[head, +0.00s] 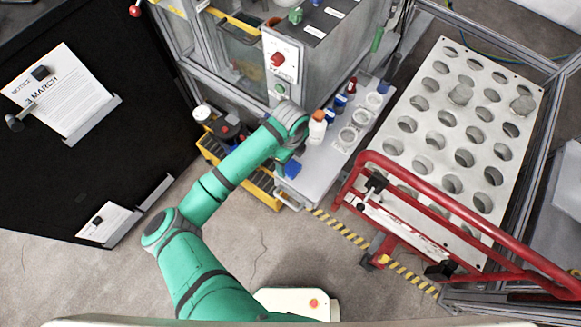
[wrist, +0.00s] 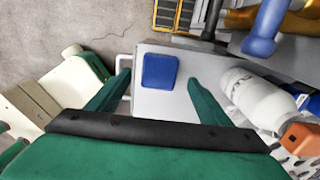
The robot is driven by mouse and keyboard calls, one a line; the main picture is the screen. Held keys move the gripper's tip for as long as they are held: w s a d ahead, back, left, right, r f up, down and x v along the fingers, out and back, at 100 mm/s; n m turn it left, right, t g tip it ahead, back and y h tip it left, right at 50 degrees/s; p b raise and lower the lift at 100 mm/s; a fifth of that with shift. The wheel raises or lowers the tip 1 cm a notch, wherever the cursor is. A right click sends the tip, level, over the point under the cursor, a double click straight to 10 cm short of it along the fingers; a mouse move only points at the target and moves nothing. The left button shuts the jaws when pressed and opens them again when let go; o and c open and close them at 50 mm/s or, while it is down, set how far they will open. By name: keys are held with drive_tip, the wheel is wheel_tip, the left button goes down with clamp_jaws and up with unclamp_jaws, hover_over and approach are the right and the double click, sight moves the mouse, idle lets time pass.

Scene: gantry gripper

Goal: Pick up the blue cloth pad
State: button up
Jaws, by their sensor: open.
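The blue cloth pad (wrist: 160,71) lies flat on the light grey bench top (wrist: 150,103), near the bench's end with the handle. The blue pad (head: 292,169) also shows in the head view, just beyond the end of my arm. My gripper (wrist: 159,78) is open and empty. In the wrist view its two green fingers stand apart, one on each side of the pad, with the pad seen between and slightly beyond the tips. I cannot tell the remaining height above the pad. In the head view my gripper (head: 285,158) is partly hidden by my wrist.
A white bottle with an orange cap (head: 317,127) stands close by; the bottle (wrist: 256,95) is right of my fingers in the wrist view. Blue-capped bottles (head: 340,103) and round holders (head: 348,136) are further along. A red rail (head: 450,205) and perforated plate (head: 438,142) lie right.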

sight(291, 166)
wheel_tip(291, 166, down, 3)
drive_tip(key=shift+f, duration=0.15)
drive_tip(key=c, duration=1.2)
drive_tip(key=shift+r, duration=0.7)
drive_tip(key=s+a+r, duration=0.1)
drive_tip(key=s+r, duration=0.3)
drive_tip(key=s+a+r, duration=0.2)
drive_tip(key=s+r, duration=0.1)
drive_tip(key=s, duration=0.1)
drive_tip(key=s+a+r, duration=0.2)
drive_tip(key=s+r, duration=0.2)
drive_tip(key=s, duration=0.1)
drive_tip(key=shift+s+r, duration=0.1)
drive_tip(key=shift+r, duration=0.25)
